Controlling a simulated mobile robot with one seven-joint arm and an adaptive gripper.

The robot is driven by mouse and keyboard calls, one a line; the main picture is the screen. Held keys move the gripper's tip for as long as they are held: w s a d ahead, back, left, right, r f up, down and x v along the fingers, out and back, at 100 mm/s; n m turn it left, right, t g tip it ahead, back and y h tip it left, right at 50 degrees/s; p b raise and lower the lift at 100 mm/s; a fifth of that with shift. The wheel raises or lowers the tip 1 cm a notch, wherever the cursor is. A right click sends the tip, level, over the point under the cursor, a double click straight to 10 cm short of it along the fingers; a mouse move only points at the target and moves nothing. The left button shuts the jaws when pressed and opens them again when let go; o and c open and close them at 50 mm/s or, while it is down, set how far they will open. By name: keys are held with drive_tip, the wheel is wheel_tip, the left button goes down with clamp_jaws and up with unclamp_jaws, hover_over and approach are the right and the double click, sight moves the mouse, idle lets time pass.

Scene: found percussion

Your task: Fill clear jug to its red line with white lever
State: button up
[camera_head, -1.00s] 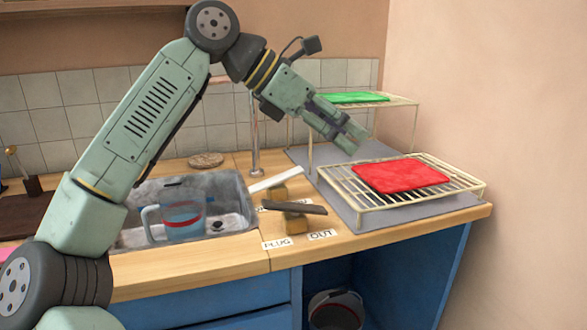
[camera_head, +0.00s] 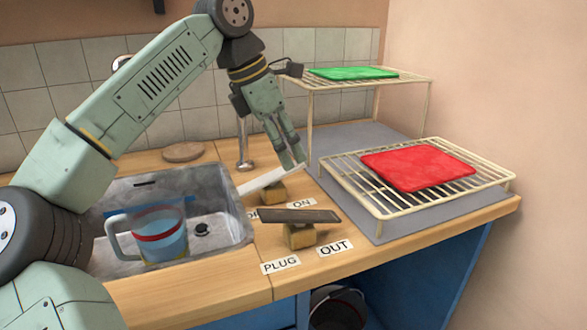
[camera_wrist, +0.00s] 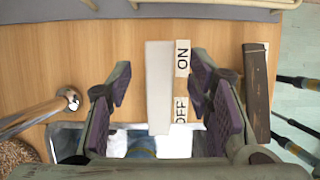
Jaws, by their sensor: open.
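The clear jug (camera_head: 162,245), bluish with a red band near its top, stands upright in the sink; I cannot tell its water level. The white lever (camera_head: 262,180) lies tilted on a wooden block right of the sink, its far end raised. My gripper (camera_head: 293,165) is open, pointing down at the lever's raised far end. In the wrist view the white lever (camera_wrist: 160,85) shows between the two spread fingers of my gripper (camera_wrist: 158,95); contact cannot be told. The ON label (camera_wrist: 182,56) and OFF label (camera_wrist: 180,108) are beside it.
A dark lever (camera_head: 300,216) on a block with PLUG and OUT labels is close to the white one. The tap (camera_head: 245,150) stands behind the sink (camera_head: 225,180). A wire rack (camera_head: 385,205) holds a red cloth (camera_head: 415,168); a higher rack holds a green one (camera_head: 352,73).

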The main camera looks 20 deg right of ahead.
drive_tip(key=x, duration=0.5)
drive_tip(key=shift+d+f, duration=0.1)
drive_tip(key=shift+f, duration=0.1)
drive_tip(key=shift+c, duration=0.4)
clamp_jaws()
